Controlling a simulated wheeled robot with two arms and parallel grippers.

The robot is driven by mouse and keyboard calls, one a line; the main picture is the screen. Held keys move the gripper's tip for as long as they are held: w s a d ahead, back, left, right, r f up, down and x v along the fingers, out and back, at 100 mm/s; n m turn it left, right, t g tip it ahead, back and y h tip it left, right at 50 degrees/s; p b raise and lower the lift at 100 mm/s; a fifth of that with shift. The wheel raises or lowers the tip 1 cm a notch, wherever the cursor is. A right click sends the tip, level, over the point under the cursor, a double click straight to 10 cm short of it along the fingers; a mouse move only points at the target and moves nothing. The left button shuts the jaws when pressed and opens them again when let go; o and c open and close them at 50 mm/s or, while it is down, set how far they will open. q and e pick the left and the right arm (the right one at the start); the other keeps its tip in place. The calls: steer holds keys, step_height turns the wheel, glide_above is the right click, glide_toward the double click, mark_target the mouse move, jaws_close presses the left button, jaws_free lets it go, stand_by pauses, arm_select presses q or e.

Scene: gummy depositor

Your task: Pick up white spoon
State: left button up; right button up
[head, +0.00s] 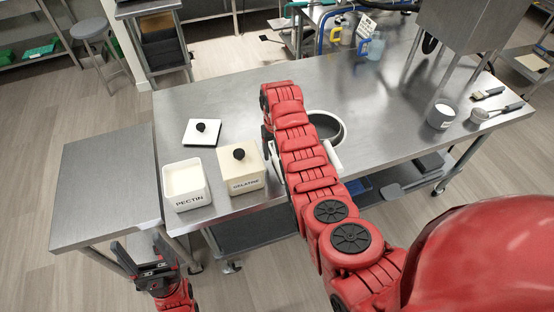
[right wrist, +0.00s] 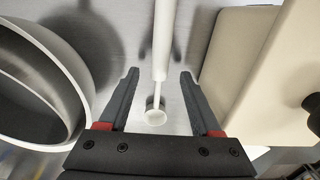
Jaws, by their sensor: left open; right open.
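The white spoon (right wrist: 162,45) lies on the steel table in the right wrist view, its long handle running up the picture and its small round bowl low between my fingers. My right gripper (right wrist: 159,74) is open, with one finger on each side of the spoon and gaps to both. In the head view my right arm hides most of that gripper; a white sliver (head: 276,160) beside the arm may be part of the spoon. My left gripper (head: 142,254) is open and empty, low at the left, in front of the side table.
A round pot (head: 325,127) stands right of my right arm. The gelatine container (head: 240,184) and pectin container (head: 186,201) stand to its left, with a loose lid (head: 202,133) behind. A small cup (head: 441,117) and utensils are at the right. The side table (head: 105,190) is bare.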

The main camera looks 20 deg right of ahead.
mark_target(275, 158)
steer(key=shift+f, duration=1.45)
steer(key=shift+c, duration=0.2)
jaws_close()
